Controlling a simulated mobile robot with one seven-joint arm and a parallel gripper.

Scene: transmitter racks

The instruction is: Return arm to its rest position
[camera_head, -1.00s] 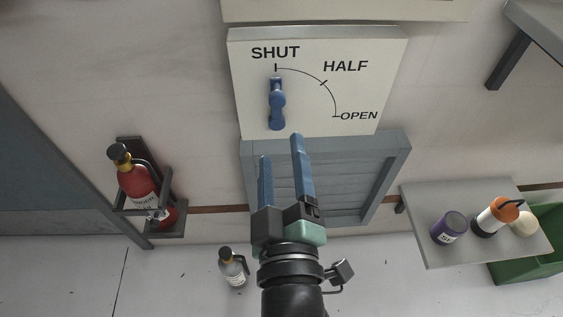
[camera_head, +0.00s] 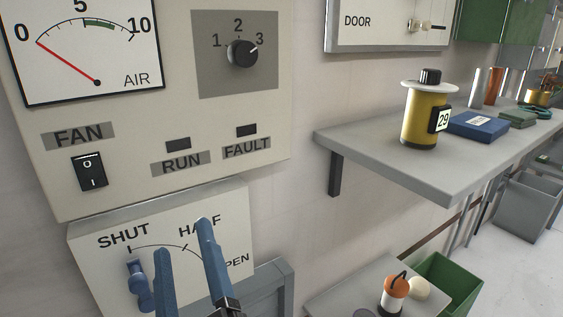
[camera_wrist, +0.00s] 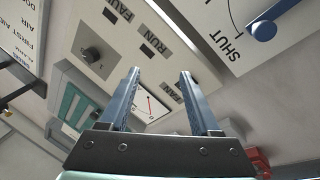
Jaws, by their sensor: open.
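My gripper (camera_head: 188,265) is open and empty, its two blue fingers apart in front of the SHUT/HALF/OPEN plate (camera_head: 90,262) at the bottom left of the head view. The blue lever (camera_head: 139,286) on that plate points at SHUT, and the fingers are beside it to its right, partly covering the plate. In the wrist view my gripper (camera_wrist: 160,95) faces the panel with nothing between the fingers. The blue lever (camera_wrist: 262,30) shows there at the upper right, clear of the fingers.
The fan panel (camera_head: 215,140) above has a gauge, a rotary knob (camera_head: 242,53) and a rocker switch (camera_head: 90,172). A grey shelf (camera_head: 440,165) juts out at right, bearing a yellow canister (camera_head: 424,112). A lower shelf (camera_head: 345,290) and green bin (camera_head: 450,280) stand below.

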